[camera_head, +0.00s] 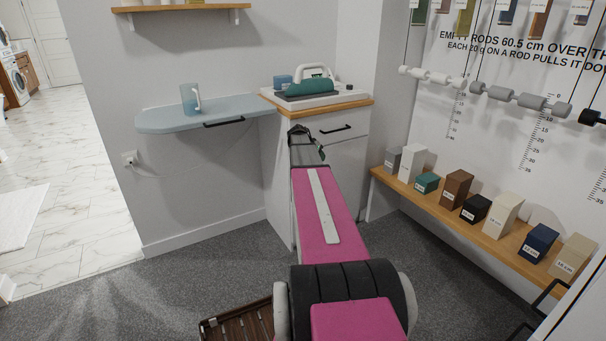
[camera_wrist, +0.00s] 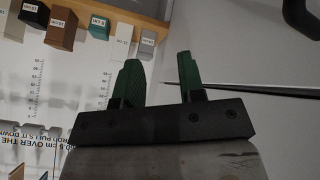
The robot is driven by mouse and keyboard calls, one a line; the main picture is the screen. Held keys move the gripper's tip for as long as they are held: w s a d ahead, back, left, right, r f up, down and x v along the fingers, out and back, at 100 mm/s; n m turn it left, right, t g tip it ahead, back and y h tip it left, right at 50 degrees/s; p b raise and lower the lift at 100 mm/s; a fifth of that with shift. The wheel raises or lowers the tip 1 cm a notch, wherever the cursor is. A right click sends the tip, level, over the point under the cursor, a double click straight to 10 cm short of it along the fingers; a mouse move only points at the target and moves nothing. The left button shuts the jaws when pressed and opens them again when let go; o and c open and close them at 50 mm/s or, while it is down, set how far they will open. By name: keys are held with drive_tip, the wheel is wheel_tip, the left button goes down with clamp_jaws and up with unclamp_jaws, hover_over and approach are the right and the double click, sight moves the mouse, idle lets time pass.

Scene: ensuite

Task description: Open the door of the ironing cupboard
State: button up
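The white cupboard (camera_head: 345,172) stands in the corner under a wooden top (camera_head: 352,107). A dark bar handle (camera_head: 336,129) sits high on its front, and the front looks closed. My arm hides much of the front's lower left part. My gripper (camera_head: 318,152) is in front of the cupboard, slightly left of and below the handle in the picture. In the wrist view, its two green fingers (camera_wrist: 159,78) stand apart with nothing seen between them. I cannot tell whether the gripper touches the cupboard.
A green and white iron (camera_head: 307,84) rests on the top. A pale blue board (camera_head: 165,120) with a jug (camera_head: 189,98) juts from the wall at left. A low wooden shelf (camera_head: 480,222) with several labelled blocks runs along the right. A slatted brown crate (camera_head: 240,325) lies near my base.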

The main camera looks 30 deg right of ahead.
wheel_tip(320, 180, down, 10)
drive_tip(key=n+t, duration=0.5)
drive_tip(key=t, duration=0.4)
drive_tip(key=s+a+f+n+t+y, duration=0.2)
drive_tip(key=s+a+n+t+y, duration=0.35)
drive_tip(key=a+t, duration=0.25)
drive_tip(key=shift+m, duration=0.35)
drive_tip(key=w, duration=0.3)
drive_tip(key=w+d, duration=0.1)
drive_tip(key=w, duration=0.7)
drive_tip(key=shift+w+d, duration=0.2)
drive_tip(key=shift+d, duration=0.15)
drive_tip(key=shift+c, duration=0.3)
drive_tip(key=shift+s, duration=0.1)
clamp_jaws()
